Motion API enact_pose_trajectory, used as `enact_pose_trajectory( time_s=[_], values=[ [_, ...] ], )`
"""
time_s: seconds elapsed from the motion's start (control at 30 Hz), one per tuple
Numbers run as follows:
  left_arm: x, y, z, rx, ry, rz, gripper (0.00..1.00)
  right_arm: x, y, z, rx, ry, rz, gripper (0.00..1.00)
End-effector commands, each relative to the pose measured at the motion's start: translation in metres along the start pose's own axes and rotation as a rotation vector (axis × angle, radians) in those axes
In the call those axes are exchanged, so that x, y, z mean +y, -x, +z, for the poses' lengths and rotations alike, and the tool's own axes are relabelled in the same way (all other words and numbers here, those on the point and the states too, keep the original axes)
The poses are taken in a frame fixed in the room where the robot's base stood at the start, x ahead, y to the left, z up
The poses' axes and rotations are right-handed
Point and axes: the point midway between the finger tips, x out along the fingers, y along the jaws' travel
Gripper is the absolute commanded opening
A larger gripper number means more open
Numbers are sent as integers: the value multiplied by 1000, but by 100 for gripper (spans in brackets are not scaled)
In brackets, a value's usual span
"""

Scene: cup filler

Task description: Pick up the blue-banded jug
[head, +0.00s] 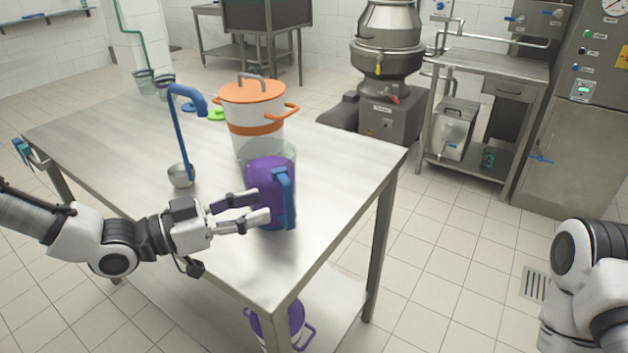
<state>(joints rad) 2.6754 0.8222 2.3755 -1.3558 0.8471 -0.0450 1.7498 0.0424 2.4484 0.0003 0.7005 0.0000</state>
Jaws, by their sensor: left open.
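A clear jug (262,176) filled with purple contents and fitted with a blue handle (284,198) stands upright on the steel table. Its handle faces the front right; I cannot make out a separate blue band. My left gripper (262,206) is open, coming in from the left, with its fingers reaching to the jug's lower left side and in front of it. I cannot tell whether they touch it. My right arm shows at the lower right, but its gripper is out of view.
Behind the jug stands a white pot (246,142) with an orange lid and band. A blue-handled ladle (181,176) is to the left. A purple container (278,326) is on the lower shelf. The table's front right is clear.

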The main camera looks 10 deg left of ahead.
Motion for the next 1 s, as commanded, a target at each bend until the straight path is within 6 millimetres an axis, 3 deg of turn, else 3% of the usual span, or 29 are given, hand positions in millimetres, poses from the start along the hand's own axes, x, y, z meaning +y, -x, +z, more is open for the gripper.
enact_pose_trajectory(
  time_s=[0.47, 0.77, 1.0],
  values=[
    [3, -35, 0, -2, -2, 1, 44, 0, -7, 1, -2, 2, 0, 40],
    [7, -74, -1, -2, -2, 0, 44, 0, -10, 1, -2, 3, 0, 40],
    [7, -78, -2, 2, 1, -2, 44, 0, -10, 1, -2, 2, 0, 40]
  ],
)
